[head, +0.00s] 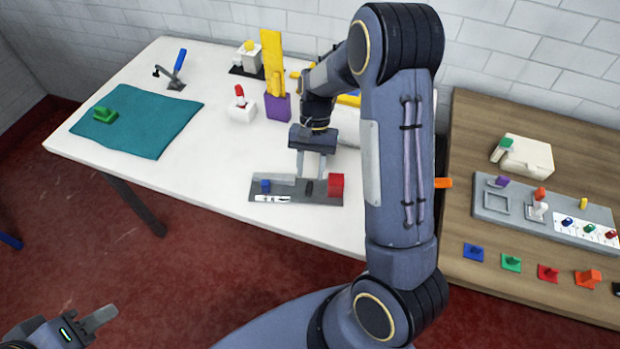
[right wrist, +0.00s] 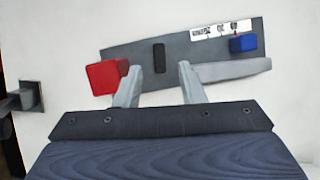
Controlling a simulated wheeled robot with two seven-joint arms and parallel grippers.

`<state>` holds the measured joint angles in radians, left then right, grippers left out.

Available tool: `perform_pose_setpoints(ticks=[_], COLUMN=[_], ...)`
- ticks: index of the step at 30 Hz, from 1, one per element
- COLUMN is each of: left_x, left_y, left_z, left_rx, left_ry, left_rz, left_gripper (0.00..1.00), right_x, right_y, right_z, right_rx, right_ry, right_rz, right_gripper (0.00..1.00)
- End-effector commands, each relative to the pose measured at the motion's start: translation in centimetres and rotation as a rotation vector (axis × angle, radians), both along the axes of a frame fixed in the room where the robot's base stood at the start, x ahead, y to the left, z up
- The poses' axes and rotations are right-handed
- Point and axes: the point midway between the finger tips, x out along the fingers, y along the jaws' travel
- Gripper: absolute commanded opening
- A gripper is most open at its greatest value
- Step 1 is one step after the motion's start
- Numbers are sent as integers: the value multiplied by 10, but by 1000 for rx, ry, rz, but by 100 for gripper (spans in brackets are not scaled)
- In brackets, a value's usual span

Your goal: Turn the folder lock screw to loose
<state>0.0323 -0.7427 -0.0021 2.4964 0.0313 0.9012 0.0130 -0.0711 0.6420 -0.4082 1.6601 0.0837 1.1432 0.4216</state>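A grey plate (head: 285,183) lies on the white table, with a blue block (head: 266,186), a small black bar (head: 309,187) and a red block (head: 336,185) on it. I cannot tell for certain which part is the folder lock screw. My right gripper (head: 311,172) points down over the plate, open. In the right wrist view its fingers (right wrist: 159,80) stand apart with nothing between them, and the black bar (right wrist: 159,58) shows just beyond the gap. The red block (right wrist: 104,77) is close beside one finger. My left gripper (head: 95,319) is low at the left, away from the table; its opening is unclear.
A teal cloth (head: 150,120) with a green piece lies at the table's left. A red-tipped white block (head: 241,108) and a purple holder (head: 278,107) stand behind the plate. A wooden table (head: 480,215) at the right holds another grey panel and several coloured pieces.

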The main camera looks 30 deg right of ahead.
Motion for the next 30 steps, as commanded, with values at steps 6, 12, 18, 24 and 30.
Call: perform_pose_setpoints(ticks=[6,12,18,24,30], left_x=[0,0,0,0,0], left_y=[0,0,0,0,0], left_z=[-4,-4,-4,-4,-3], left_rx=[0,0,0,0,0], left_ry=[0,0,0,0,0], left_rz=[0,0,0,0,0], left_gripper=[36,36,36,36,36], right_x=[9,10,10,10,-2], right_y=[-8,-10,-10,-9,-7], right_z=[28,35,34,34,59], right_rx=[0,0,0,0,44], right_ry=[-1,1,1,1,-77], right_rz=[1,0,0,0,15], right_gripper=[36,36,36,36,36])
